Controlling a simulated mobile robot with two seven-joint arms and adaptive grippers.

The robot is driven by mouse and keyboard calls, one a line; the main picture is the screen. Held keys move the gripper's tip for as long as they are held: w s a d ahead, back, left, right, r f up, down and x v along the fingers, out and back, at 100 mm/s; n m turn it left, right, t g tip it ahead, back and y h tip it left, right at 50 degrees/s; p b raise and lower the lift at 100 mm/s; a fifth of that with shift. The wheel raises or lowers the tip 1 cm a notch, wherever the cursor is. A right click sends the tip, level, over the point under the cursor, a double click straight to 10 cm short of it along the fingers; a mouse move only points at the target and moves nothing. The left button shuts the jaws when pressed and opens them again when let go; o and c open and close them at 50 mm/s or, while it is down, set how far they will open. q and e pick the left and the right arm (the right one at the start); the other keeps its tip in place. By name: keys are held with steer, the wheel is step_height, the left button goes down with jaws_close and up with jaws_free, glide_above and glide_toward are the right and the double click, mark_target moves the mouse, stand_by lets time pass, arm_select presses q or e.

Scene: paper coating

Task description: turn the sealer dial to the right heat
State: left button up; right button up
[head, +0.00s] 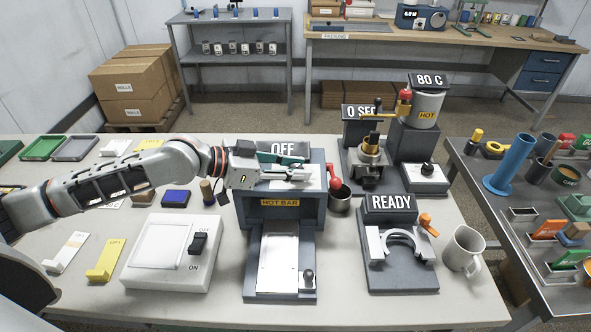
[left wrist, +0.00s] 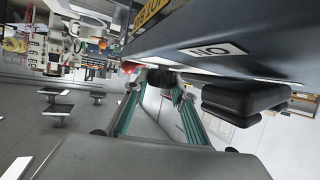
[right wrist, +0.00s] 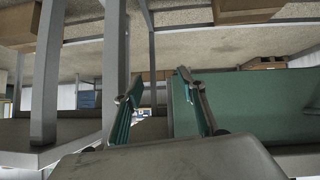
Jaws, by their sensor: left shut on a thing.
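The sealer is the grey unit labelled HOT BAR (head: 280,214), with a pale bed plate in front. Its display (head: 283,149) reads OFF. My left gripper (head: 304,173) reaches across the top of the sealer from the left. In the left wrist view its fingers (left wrist: 155,90) are shut on a small dark round knob (left wrist: 160,77), which looks like the dial. The gripper hides the dial's markings in the head view. My right gripper (right wrist: 159,82) is out of the head view; the right wrist view shows its fingers apart and empty.
A white box with an ON switch (head: 155,250) stands left of the sealer. The READY fixture (head: 402,270) and a mug (head: 464,250) stand further right.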

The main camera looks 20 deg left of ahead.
arm_select(q)
steer(key=shift+w+f+m+g+h+b, duration=0.15)
steer(key=shift+m+g+h+b, duration=0.4)
steer(key=shift+b, duration=0.55)
steer(key=shift+m+b, duration=0.25)
steer(key=shift+b, duration=0.15)
steer(key=m+g+h+b, duration=0.1)
steer(key=g+b, duration=0.1)
steer(key=shift+m+b, duration=0.3)
steer(key=shift+b, duration=0.1)
steer(key=shift+m+g+b, duration=0.8)
steer(key=shift+g, duration=0.15)
arm_select(e)
step_height(320, 180, down, 6)
steer(key=a, duration=0.1)
steer(key=shift+a+f, duration=0.2)
steer(key=shift+a, duration=0.2)
steer(key=shift+w+r, duration=0.15)
arm_select(q)
steer(key=o, duration=1.2)
steer(key=shift+c, duration=0.2)
arm_select(e)
steer(key=shift+f, duration=0.2)
